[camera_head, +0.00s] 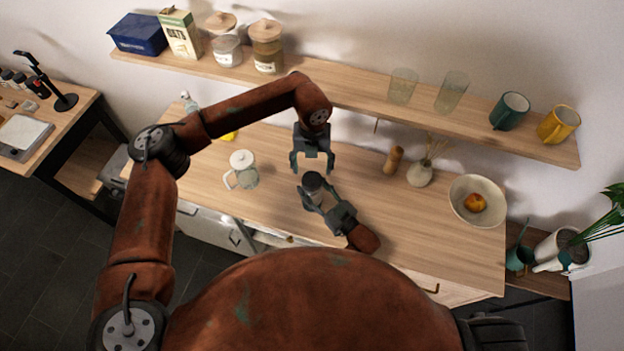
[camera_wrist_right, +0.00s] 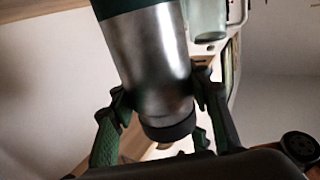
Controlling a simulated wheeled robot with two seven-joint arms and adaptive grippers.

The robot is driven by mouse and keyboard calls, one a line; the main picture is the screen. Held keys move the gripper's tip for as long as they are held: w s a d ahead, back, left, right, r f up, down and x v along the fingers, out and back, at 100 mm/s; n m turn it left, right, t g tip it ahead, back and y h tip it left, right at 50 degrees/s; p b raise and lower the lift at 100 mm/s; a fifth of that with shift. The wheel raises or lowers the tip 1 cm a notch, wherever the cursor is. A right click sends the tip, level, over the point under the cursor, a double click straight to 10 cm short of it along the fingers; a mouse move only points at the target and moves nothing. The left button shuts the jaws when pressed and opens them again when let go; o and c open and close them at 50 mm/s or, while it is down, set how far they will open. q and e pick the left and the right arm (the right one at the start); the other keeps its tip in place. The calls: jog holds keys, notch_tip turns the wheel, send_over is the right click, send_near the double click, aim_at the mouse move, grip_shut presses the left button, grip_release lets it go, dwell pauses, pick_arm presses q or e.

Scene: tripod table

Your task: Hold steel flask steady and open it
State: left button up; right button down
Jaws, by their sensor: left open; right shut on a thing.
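The steel flask (camera_head: 312,181) stands on the wooden table, its dark round top facing up. My right gripper (camera_head: 315,199) is shut around its body. In the right wrist view the flask (camera_wrist_right: 155,65) shows brushed steel with a dark green band at one end and a black part at the other. The fingers of my right gripper (camera_wrist_right: 165,115) lie on both sides of it. My left gripper (camera_head: 312,166) is open and empty, just behind and above the flask top, fingers pointing down. Contact between it and the flask cannot be told.
A glass jug with a white lid (camera_head: 243,170) stands left of the flask. A wooden mill (camera_head: 393,160), a small vase (camera_head: 420,173) and a bowl (camera_head: 463,183) with an orange fruit (camera_head: 475,203) are to the right. A wall shelf (camera_head: 345,97) runs behind.

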aim_at(312, 179)
pick_arm(q)
jog(key=m, duration=2.6)
jog(key=shift+m, duration=0.4)
jog(key=m, duration=0.7)
jog(key=shift+m, duration=0.4)
jog(key=m, duration=0.5)
jog(key=shift+m, duration=0.3)
jog(key=m, duration=0.3)
jog(key=shift+f, duration=4)
